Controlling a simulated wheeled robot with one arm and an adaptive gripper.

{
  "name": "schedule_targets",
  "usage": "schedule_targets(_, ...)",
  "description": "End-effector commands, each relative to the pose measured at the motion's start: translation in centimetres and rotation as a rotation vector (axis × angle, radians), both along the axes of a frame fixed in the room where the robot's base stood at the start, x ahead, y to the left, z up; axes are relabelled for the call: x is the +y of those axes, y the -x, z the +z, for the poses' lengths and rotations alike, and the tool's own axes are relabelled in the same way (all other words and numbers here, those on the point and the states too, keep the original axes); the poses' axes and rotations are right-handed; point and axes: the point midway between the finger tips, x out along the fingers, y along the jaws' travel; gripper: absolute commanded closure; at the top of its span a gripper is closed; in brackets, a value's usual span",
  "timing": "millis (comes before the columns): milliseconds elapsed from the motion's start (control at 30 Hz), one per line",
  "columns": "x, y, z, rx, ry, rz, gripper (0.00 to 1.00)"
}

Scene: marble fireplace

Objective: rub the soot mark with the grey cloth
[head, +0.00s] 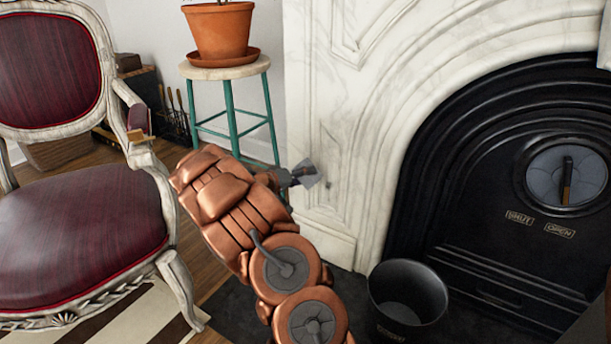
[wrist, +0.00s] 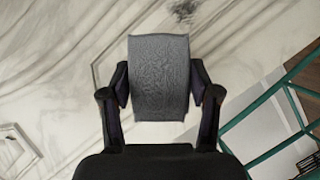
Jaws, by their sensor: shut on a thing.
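The grey cloth (wrist: 160,78) is a textured, roughly rectangular pad held between the two fingers of my gripper (wrist: 160,92), which is shut on it. In the head view the cloth (head: 308,173) shows small at the end of my gripper (head: 292,178), in front of the left part of the white marble surround. A dark smudge on the marble, which looks like the soot mark (wrist: 184,10), shows just beyond the cloth's top edge in the wrist view. I cannot tell whether the cloth touches the marble. In the head view a faint grey patch shows near the cloth, too unclear to be sure of.
A teal-legged stool (head: 226,70) with a potted terracotta pot (head: 219,30) stands left of the marble surround (head: 340,90). A red armchair (head: 80,220) is at the left. A black bucket (head: 407,297) stands before the black fireplace cover (head: 490,210).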

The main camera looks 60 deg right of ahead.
Motion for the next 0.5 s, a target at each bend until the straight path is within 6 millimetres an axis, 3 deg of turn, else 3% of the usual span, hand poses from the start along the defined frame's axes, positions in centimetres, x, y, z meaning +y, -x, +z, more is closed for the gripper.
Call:
schedule_targets(267,0.4,0.0,0.0,0.001,0.000,0.000,0.66)
schedule_targets(500,2.2,0.1,0.0,0.002,-0.001,0.000,0.66)
